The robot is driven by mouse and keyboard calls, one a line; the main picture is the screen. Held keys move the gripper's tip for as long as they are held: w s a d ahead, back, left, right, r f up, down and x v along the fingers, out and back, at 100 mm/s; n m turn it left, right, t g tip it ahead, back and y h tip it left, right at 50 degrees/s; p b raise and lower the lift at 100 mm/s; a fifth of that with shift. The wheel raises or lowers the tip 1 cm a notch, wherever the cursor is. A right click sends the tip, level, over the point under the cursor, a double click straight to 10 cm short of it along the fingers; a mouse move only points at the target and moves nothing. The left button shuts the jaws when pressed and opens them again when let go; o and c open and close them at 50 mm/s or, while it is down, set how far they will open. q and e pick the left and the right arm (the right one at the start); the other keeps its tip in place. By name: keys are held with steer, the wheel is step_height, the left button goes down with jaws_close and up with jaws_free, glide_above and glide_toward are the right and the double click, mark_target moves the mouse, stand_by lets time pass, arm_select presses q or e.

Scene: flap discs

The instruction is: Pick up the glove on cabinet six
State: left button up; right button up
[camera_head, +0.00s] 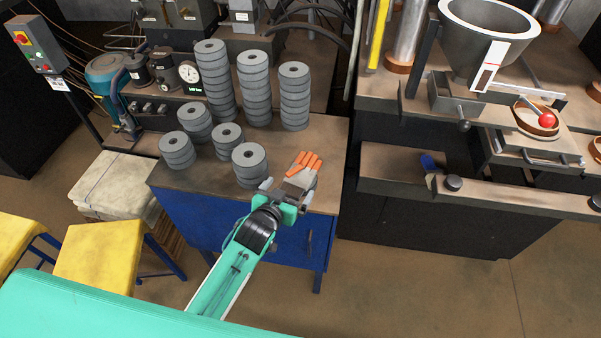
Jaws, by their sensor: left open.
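A glove (304,166) with orange fingers and a greyish palm lies near the front right corner of the brown top of the blue cabinet (291,246). My left gripper (287,191) is at the glove's near end, its jaws open and pointing toward it. The gripper partly hides the glove's near part. I cannot tell whether the jaws touch it. My right gripper is not in view.
Several stacks of grey flap discs (249,161) stand on the cabinet top, the closest just left of the glove. A dark machine bench with a grey funnel (484,40) stands to the right. Yellow stools (97,254) stand at the left.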

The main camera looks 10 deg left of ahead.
mark_target(301, 172)
arm_select(q)
steer(key=x, duration=0.3)
steer(key=shift+w+d+f, duration=0.1)
steer(key=shift+w, duration=0.15)
steer(key=shift+w+d+p, duration=0.1)
steer(key=shift+w+p, duration=0.35)
steer(key=shift+p, duration=0.15)
steer(key=p+x, duration=0.1)
steer(key=x, duration=0.2)
steer(key=shift+w, duration=0.1)
steer(key=shift+w+d+f+p, duration=0.15)
steer(key=shift+w+f+p, duration=0.15)
steer(key=shift+w, duration=0.25)
steer(key=c, duration=1)
